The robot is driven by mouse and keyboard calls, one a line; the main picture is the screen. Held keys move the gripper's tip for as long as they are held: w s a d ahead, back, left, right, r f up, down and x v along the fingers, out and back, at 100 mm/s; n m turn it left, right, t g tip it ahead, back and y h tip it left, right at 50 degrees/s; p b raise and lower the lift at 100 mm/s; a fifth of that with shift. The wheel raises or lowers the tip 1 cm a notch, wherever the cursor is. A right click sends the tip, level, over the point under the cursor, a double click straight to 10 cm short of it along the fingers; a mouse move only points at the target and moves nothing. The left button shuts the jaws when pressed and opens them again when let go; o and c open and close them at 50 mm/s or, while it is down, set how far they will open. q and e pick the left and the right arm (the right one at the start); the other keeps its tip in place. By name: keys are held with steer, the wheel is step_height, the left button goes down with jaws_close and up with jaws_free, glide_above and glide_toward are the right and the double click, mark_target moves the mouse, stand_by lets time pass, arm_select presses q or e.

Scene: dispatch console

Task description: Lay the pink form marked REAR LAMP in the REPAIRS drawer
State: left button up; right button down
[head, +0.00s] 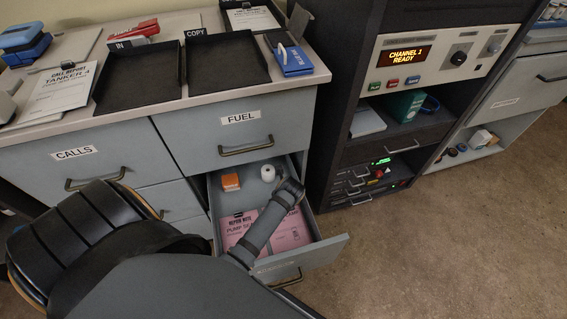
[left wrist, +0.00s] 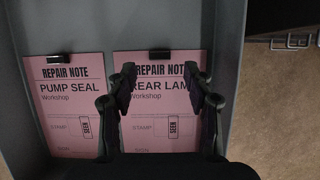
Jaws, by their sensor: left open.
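The pink form marked REAR LAMP (left wrist: 150,112) lies flat in the open drawer (head: 325,247), with a black clip at its top. In the head view my arm partly covers this form (head: 293,234). A second pink form, marked PUMP SEAL (left wrist: 72,105), lies flat to its left; it also shows in the head view (head: 240,228). My left gripper (left wrist: 160,72) is open and empty above the REAR LAMP form, its fingers spread over the upper part. In the head view its fingertips cannot be made out. The drawer's label is not readable. My right gripper is not in view.
An orange box (head: 230,182) and a white roll (head: 267,173) lie at the back of the drawer. The closed FUEL drawer (head: 235,135) is above it, the CALLS drawer (head: 75,160) to the left. A dark radio rack (head: 338,120) stands close on the right.

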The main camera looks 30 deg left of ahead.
arm_select(q)
steer(key=p+v, duration=0.2)
steer(key=v, duration=0.4)
steer(key=shift+r, duration=0.4)
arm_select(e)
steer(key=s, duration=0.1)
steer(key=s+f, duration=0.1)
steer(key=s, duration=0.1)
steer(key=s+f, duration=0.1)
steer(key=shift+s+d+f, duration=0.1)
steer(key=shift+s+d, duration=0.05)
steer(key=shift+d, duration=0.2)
arm_select(q)
steer(key=shift+s, duration=0.15)
